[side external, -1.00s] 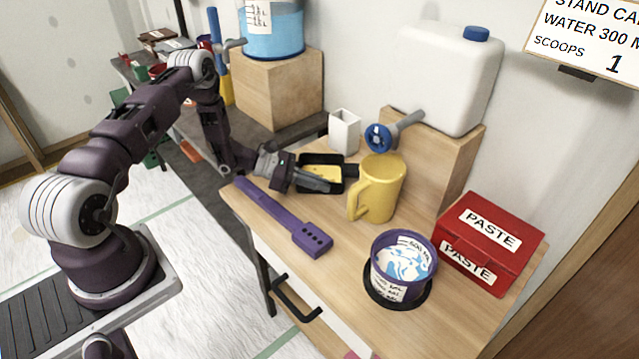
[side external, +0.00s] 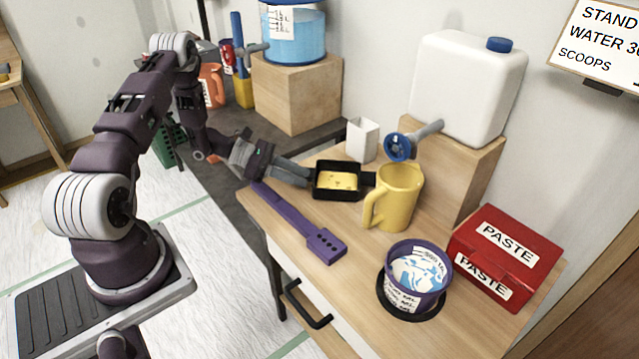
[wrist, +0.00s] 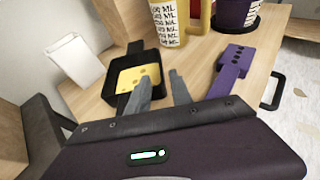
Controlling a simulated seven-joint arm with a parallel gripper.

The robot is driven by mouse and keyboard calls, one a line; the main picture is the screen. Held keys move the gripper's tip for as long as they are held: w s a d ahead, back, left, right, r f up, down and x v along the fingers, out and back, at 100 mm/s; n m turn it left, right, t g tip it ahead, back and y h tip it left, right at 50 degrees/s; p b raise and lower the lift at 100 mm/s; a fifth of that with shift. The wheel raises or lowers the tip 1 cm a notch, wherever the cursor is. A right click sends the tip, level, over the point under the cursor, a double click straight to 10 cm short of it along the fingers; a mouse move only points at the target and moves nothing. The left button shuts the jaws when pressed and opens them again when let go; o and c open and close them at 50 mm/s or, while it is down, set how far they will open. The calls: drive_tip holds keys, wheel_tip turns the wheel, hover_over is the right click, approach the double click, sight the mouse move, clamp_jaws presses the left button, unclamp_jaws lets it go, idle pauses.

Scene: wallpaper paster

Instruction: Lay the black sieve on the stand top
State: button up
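A black square dish with a yellow, hole-dotted inside and a stub handle (side external: 338,194) lies on the wooden table; I take it for the black sieve. It also shows in the wrist view (wrist: 108,93), left of my fingers. My gripper (side external: 306,180) is low, just left of the dish. Whether a finger touches the dish I cannot tell. A wooden block (side external: 478,165) at the back bears a white canister; which surface is the stand top is not clear.
A purple bar (side external: 300,226) lies in front of the dish. A yellow mug (side external: 398,198) stands right of it, a white cup (side external: 362,139) behind. A purple tub (side external: 411,296) and red paste box (side external: 505,258) stand at right. Bare table (side external: 365,255) lies between bar and tub.

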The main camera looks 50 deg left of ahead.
drive_tip(key=shift+s+a+r, duration=0.25)
drive_tip(key=shift+s+a, duration=0.05)
drive_tip(key=s+d+r+m+g+y, duration=0.1)
drive_tip(key=s+d+r+m+g, duration=0.3)
drive_tip(key=d+r+m, duration=0.45)
drive_tip(key=s+d+r+m+g, duration=0.35)
drive_tip(key=d+r+m, duration=0.25)
drive_tip(key=d+r, duration=0.6)
drive_tip(key=s+r+m+t+y, duration=0.1)
drive_tip(key=s+r+m+y, duration=0.3)
drive_tip(key=s, duration=0.5)
drive_tip(key=s+r+m+t+y, duration=0.2)
drive_tip(key=s+r+m+y, duration=0.2)
drive_tip(key=s+m, duration=0.4)
drive_tip(key=shift+s+a+r+y, duration=0.2)
drive_tip(key=shift+s+a+y, duration=0.15)
drive_tip(key=shift+s, duration=0.45)
